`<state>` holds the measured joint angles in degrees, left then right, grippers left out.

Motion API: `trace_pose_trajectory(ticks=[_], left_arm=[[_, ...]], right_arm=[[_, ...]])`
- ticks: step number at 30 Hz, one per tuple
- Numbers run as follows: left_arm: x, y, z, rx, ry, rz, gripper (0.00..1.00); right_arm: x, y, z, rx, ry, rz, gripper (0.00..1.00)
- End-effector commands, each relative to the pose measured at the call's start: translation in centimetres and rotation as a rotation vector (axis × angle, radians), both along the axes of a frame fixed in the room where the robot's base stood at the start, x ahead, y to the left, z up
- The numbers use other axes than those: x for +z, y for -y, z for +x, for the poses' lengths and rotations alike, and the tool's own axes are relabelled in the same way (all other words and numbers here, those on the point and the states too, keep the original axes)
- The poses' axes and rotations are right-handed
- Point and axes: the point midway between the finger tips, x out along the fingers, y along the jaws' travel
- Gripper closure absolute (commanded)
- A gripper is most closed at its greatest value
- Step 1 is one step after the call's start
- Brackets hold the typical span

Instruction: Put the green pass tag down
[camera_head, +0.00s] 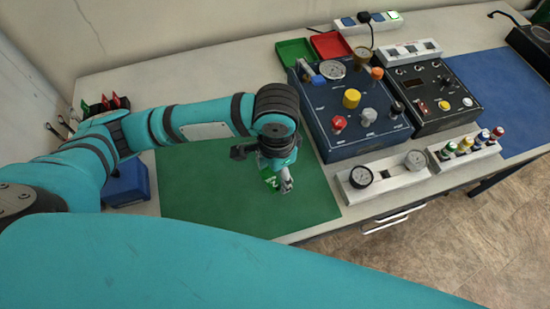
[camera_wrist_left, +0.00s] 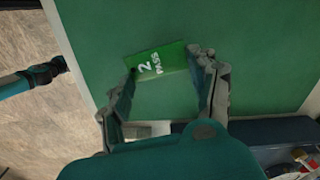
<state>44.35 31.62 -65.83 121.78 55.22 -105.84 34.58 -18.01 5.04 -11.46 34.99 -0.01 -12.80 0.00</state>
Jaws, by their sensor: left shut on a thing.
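The green pass tag (camera_wrist_left: 158,62), with white "2" and "PASS" lettering, is between the fingertips of my left gripper (camera_wrist_left: 163,68) in the left wrist view. The gripper is shut on it. In the head view the tag (camera_head: 268,179) shows as a small green patch at my left gripper (camera_head: 279,182), partly hidden by it. Both are over the green mat (camera_head: 205,195). I cannot tell the exact gap between tag and mat. My right gripper is not in view.
The blue control panel (camera_head: 335,140) stands right of the mat, with a white gauge block (camera_head: 390,176) in front of it. Green (camera_head: 293,50) and red (camera_head: 331,45) trays lie behind. A blue bin (camera_head: 127,186) is left of the mat. Much of the mat is bare.

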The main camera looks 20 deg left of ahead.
Motion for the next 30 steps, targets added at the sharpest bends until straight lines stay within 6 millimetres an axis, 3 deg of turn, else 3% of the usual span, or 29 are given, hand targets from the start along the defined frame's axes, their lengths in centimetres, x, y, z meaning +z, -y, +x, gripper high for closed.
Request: trace_pose_trajectory(ticks=[3,8,19,29,30], left_arm=[[-0.1,-0.7,2.6,0.004,0.001,0.001,0.53],[-0.4,-1.1,4.1,0.000,0.000,0.000,0.53],[-3.9,-1.2,4.2,-0.001,-0.001,0.000,0.53],[-4.2,-1.1,4.2,-0.001,0.000,0.000,0.53],[-4.2,-1.1,4.2,-0.001,0.001,-0.001,0.36]], right_arm=[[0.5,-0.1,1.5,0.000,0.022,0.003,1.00],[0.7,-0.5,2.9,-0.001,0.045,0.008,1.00],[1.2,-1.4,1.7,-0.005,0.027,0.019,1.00],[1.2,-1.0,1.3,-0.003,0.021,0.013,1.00],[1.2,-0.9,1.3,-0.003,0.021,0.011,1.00]])
